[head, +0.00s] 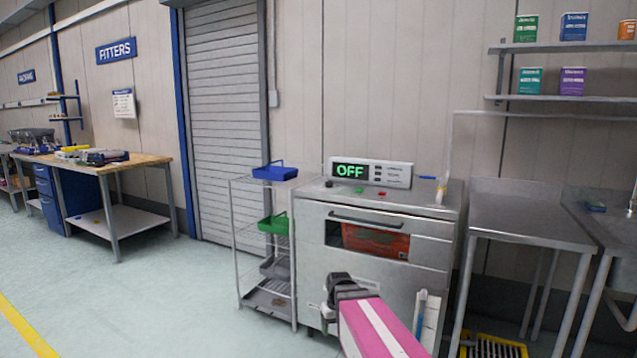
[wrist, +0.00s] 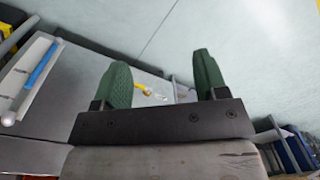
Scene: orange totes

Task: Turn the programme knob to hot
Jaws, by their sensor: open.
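The steel machine (head: 390,275) stands ahead, with a display (head: 350,171) on top reading OFF. Orange shows through its front window (head: 375,240). My gripper (head: 340,282) is in front of its lower front and hides part of it. In the wrist view my gripper's two green fingers (wrist: 162,65) are apart, with nothing held. A small yellow and whitish piece (wrist: 150,88) shows between them, on or near the grey front; I cannot tell for certain that it is the programme knob. Its setting cannot be read.
A blue bar on a white plate (head: 423,312) is right of my gripper and also shows in the wrist view (wrist: 42,66). A wire rack (head: 236,250) with blue and green trays stands left. A steel table (head: 525,215) stands right. The floor at left is clear.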

